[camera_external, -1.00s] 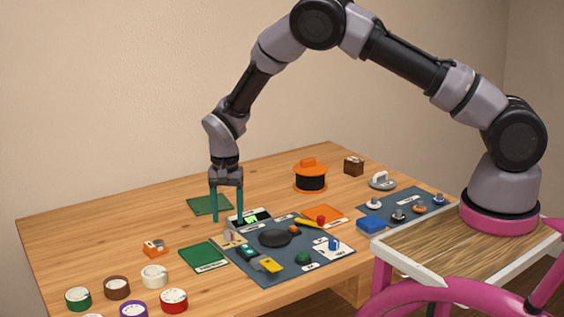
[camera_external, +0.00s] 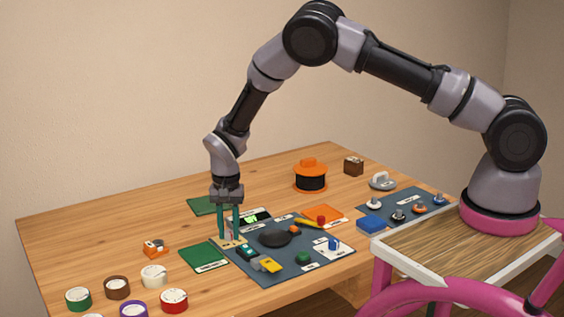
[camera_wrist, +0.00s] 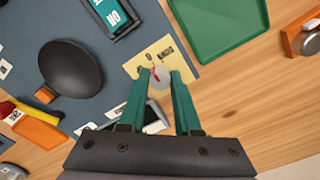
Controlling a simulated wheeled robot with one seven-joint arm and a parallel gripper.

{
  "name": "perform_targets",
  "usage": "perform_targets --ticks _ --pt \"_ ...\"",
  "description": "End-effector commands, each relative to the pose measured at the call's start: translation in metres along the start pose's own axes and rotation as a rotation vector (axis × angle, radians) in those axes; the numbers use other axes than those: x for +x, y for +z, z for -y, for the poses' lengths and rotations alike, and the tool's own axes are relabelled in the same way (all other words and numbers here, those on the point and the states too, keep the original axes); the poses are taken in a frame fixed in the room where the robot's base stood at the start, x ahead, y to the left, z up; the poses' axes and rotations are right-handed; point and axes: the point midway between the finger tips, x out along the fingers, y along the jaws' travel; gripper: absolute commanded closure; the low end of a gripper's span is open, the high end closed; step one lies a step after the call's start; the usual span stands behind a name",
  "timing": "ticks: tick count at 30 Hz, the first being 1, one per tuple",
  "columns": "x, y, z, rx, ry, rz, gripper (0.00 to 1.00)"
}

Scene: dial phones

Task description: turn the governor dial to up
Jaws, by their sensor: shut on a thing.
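The governor dial (camera_wrist: 160,78) is a pale round knob with a red mark, on a cream label plate (camera_wrist: 152,60) at the panel's edge in the wrist view. My gripper (camera_wrist: 159,72) has its two teal fingers on either side of the knob, shut on it. In the external view my gripper (camera_external: 229,240) points straight down at the plate (camera_external: 232,245), and the fingers mostly hide the knob. The lettering on the plate is too small to read.
The dark panel (camera_external: 290,273) carries a black round part (camera_external: 275,234), a yellow switch (camera_external: 267,264) and other controls. A green tray (camera_external: 204,257) lies left of the plate.

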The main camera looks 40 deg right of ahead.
Motion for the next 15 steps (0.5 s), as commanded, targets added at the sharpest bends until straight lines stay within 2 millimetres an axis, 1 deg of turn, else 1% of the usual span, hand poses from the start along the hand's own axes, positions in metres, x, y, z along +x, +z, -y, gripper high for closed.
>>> perform_targets --ticks 8,15 --pt "-0.0006 0.0002 0.0006 -0.066 -0.002 0.001 1.0" --pt "-0.0009 -0.0006 0.0003 -0.231 -0.002 0.001 1.0"
